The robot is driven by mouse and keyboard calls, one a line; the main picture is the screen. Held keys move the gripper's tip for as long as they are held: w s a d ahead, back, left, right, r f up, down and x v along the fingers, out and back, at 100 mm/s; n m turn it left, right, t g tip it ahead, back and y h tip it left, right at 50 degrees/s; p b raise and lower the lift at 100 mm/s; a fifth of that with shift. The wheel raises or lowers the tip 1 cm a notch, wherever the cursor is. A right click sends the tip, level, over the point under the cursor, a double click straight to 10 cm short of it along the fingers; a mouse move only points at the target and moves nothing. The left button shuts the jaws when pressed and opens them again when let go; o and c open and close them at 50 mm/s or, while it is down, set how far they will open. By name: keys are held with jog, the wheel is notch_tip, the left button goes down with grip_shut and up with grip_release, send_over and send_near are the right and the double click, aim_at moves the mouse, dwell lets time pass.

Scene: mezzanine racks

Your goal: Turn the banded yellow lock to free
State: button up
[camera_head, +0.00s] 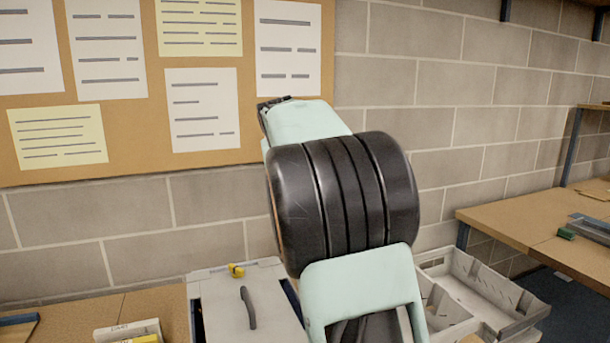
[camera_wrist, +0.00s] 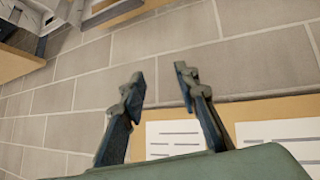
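A small yellow lock (camera_head: 236,270) sits at the top left of a grey panel (camera_head: 232,310) that has a dark curved handle (camera_head: 248,307). A band on the lock is too small to make out. My arm stands in front of the panel's right side and hides part of what is behind it.
A notice board (camera_head: 120,175) with several papers hangs on the block wall. A grey bin (camera_head: 480,290) stands right of the panel. A wooden bench (camera_head: 530,225) is at the right. Small boxes (camera_head: 128,331) lie on the worktop (camera_head: 75,318) at the lower left.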

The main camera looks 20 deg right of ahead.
jog(key=shift+s+d+r+t+h, duration=0.15)
jog(key=shift+s+d+r, duration=0.1)
jog(key=shift+d+r, duration=0.35)
jog(key=shift+s+d+r+t+h, duration=0.2)
jog(key=shift+d+r, duration=0.3)
jog(key=shift+r, duration=0.2)
